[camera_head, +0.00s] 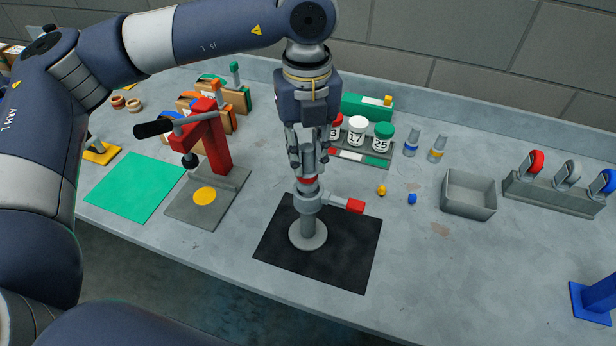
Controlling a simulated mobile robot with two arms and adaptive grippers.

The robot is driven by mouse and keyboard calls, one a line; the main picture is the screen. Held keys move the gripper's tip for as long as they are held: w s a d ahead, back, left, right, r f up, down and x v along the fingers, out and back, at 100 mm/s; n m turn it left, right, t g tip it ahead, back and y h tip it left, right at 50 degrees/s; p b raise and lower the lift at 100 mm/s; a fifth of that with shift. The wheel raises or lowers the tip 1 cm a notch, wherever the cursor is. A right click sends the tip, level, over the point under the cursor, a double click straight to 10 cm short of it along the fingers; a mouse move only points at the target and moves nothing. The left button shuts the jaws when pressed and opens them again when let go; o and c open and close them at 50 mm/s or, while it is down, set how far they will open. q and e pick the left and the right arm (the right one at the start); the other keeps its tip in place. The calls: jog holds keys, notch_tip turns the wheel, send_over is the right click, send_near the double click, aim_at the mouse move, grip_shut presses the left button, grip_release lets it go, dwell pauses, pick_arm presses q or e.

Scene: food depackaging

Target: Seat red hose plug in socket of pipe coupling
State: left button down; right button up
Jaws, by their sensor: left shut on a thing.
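The pipe coupling (308,228) is a grey upright pipe on a round flange, standing on a black mat (348,264). A side lever with a red end (354,206) sticks out to its right. My left gripper (308,166) points straight down above the coupling and is shut on the hose plug (307,182), a grey cylinder with a red band. The plug is upright and in line with the coupling's top. Its lower end meets the collar in this view; I cannot tell how deep it sits. My right gripper is not in view.
A red press (214,146) stands left, beside a green mat (135,187). Behind right are lidded jars (356,132), small bottles (437,149), a grey bin (468,194) and a rack of coloured clips (553,194). Small yellow (381,190) and blue (412,198) pieces lie right of the coupling.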

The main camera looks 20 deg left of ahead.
aim_at(308, 173)
pick_arm(q)
jog(key=f, duration=0.1)
jog(key=f+b, duration=0.1)
jog(key=f, duration=0.2)
jog(key=shift+w+f, duration=0.2)
jog(key=shift+w, duration=0.2)
jog(key=shift+f+b, duration=0.3)
jog(key=shift+f, duration=0.15)
jog(key=c, duration=1.5)
grip_release()
jog(key=shift+c, duration=0.2)
jog(key=shift+o, duration=0.5)
jog(key=shift+s, duration=0.1)
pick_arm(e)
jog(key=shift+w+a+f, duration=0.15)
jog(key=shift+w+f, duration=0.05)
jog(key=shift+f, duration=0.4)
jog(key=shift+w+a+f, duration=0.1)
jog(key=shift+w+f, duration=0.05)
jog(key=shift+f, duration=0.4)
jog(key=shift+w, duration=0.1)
